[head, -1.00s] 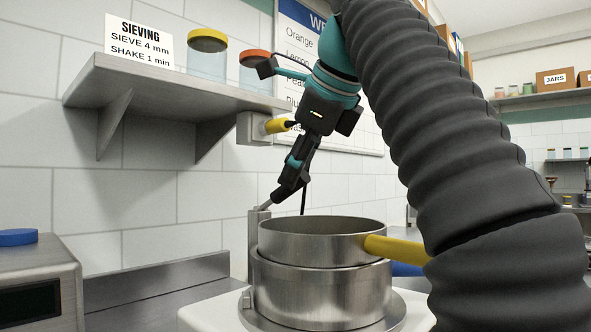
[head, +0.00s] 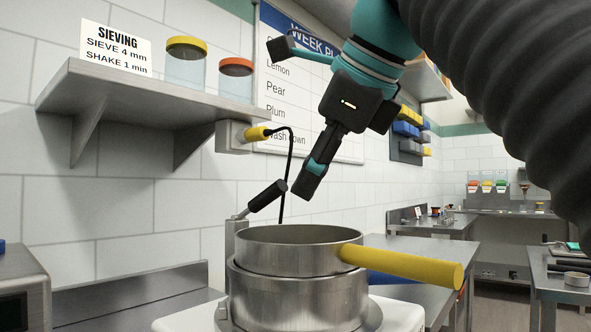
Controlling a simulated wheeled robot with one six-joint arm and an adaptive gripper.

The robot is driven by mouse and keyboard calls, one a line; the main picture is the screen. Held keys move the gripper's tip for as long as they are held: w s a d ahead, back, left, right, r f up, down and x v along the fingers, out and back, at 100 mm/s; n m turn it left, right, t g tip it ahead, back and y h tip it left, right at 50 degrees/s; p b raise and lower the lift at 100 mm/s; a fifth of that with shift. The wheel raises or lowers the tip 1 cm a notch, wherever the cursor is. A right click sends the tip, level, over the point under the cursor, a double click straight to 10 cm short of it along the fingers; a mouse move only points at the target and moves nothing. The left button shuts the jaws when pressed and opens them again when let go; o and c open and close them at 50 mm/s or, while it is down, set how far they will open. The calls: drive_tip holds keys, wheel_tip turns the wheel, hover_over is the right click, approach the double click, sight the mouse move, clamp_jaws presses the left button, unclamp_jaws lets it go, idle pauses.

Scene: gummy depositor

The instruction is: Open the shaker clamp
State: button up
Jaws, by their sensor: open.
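The shaker clamp is a metal post (head: 236,232) with a lever ending in a black grip (head: 267,196), behind the sieve at its left. The lever tilts up to the right. A steel sieve (head: 300,262) with a yellow handle (head: 405,264) sits on a wider steel pan (head: 300,300) on the white shaker base (head: 398,314). My gripper (head: 308,196) points down above the sieve's back rim, to the right of the lever grip and apart from it. It is open and seen edge-on, with nothing visible in it.
A wall shelf (head: 150,92) holds a sieving sign (head: 115,45) and two jars (head: 186,62). A yellow plug (head: 258,133) with a hanging black cable is in the wall box behind my gripper. A metal appliance (head: 22,285) stands at the left. Benches fill the right background.

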drive_tip(key=shift+s+d, duration=0.75)
drive_tip(key=shift+s, duration=0.35)
drive_tip(key=shift+c, duration=0.3)
drive_tip(key=c, duration=0.4)
drive_tip(key=shift+w+f, duration=0.15)
drive_tip(key=shift+f, duration=0.15)
drive_tip(key=c, duration=0.4)
drive_tip(key=w+f+y, duration=0.1)
drive_tip(key=w+f+y+b, duration=0.1)
drive_tip(key=y, duration=0.1)
drive_tip(key=shift+w+a+f+m+g+b, duration=0.15)
drive_tip(key=shift+a+f+m+g+b, duration=0.05)
drive_tip(key=shift+f+m+g+b, duration=0.1)
clamp_jaws()
drive_tip(key=m+t+y+b, duration=0.2)
drive_tip(key=y, duration=0.2)
approach(258, 204)
drive_tip(key=shift+w+a+f, duration=0.8)
drive_tip(key=shift+w+f, duration=0.05)
drive_tip(key=shift+w, duration=0.25)
drive_tip(key=shift+w+a+f, duration=0.8)
drive_tip(key=shift+w+f, duration=0.05)
drive_tip(key=shift+w, duration=0.25)
